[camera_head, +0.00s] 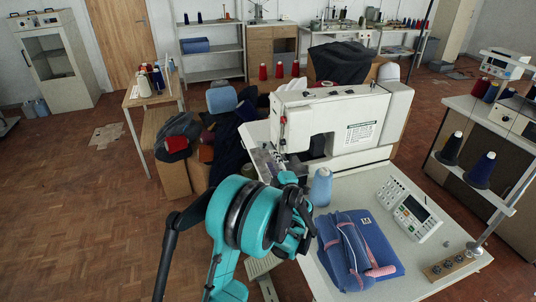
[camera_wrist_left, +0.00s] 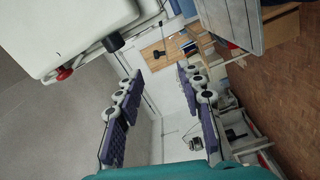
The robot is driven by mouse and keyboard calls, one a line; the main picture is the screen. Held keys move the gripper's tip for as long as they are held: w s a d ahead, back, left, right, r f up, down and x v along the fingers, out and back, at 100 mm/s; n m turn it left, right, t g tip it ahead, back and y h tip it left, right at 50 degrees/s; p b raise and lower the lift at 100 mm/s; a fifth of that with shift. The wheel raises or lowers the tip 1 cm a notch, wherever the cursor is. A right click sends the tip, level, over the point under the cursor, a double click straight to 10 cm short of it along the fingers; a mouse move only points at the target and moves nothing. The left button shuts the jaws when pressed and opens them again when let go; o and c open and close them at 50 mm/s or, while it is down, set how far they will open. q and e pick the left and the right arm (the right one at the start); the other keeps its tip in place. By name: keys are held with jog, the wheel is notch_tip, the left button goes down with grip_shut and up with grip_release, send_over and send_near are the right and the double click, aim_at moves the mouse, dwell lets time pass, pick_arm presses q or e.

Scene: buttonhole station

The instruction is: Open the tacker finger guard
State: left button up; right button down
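The white tacker machine (camera_head: 335,120) stands on the pale station table in the head view. Its head and needle area are on its left side, just beyond my left arm. A finger guard cannot be told apart there. In the left wrist view, a white machine body (camera_wrist_left: 75,35) fills the upper left, with a red knob (camera_wrist_left: 65,73) and a black knob (camera_wrist_left: 113,43). My left gripper (camera_wrist_left: 159,76) is open and empty, its two purple-padded fingers apart, below and right of those knobs. In the head view, my teal wrist hides most of it. My right gripper is not in view.
A folded blue garment (camera_head: 352,250), a light blue thread cone (camera_head: 321,187) and a control panel (camera_head: 412,212) are on the table (camera_head: 385,188). Dark cloth and boxes lie left of the machine.

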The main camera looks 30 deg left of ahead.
pick_arm(q)
jog(key=v, duration=0.4)
jog(key=shift+s+d, duration=0.1)
dwell(0.3)
